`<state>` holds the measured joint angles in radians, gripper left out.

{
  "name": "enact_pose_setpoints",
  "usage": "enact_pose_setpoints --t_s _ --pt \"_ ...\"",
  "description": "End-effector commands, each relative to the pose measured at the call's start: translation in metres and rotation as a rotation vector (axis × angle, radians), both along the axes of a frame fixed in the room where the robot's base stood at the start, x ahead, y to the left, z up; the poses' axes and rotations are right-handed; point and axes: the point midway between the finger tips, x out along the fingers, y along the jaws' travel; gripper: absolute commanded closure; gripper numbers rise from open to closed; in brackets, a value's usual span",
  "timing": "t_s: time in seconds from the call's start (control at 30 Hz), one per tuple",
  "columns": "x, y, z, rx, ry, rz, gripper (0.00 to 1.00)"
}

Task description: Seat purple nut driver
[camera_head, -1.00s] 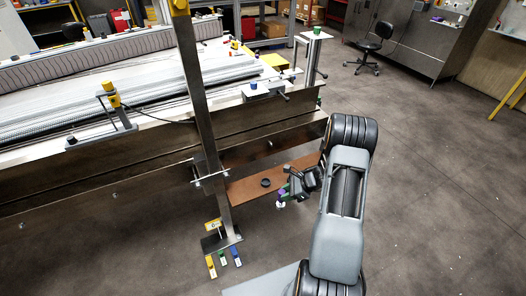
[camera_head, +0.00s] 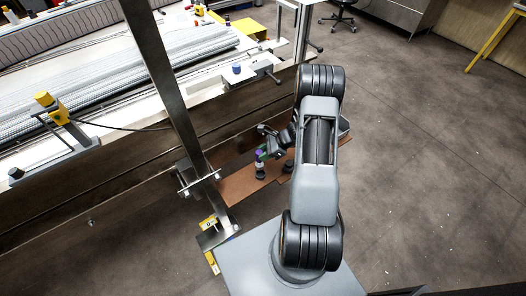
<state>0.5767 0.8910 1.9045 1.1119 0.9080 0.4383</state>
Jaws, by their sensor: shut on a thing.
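The purple nut driver (camera_head: 258,154) is upright in my gripper (camera_head: 264,152), which is shut on it. It is small in the picture, and my gripper and wrist cover part of it. A black round holder (camera_head: 260,174) on the brown shelf (camera_head: 236,187) is directly under the nut driver in the picture. I cannot tell whether the driver's lower end is inside the holder, touching it or just above it.
A steel post (camera_head: 160,80) stands left of the shelf, with a clamp and yellow pieces (camera_head: 209,223) at its foot. The conveyor frame's side (camera_head: 110,185) runs behind. Floor at right is clear.

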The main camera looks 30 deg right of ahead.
Motion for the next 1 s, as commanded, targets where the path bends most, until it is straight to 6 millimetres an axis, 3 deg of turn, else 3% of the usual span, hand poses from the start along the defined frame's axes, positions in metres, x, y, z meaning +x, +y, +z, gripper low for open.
enact_pose_setpoints --t_s 0.27,0.8,1.0 --pt "-0.001 -0.004 -0.001 0.001 -0.001 -0.005 0.92" --pt "-0.001 -0.005 -0.041 0.0 -0.002 -0.007 0.92" --pt "-0.001 -0.005 -0.045 0.0 -0.002 -0.007 0.92"
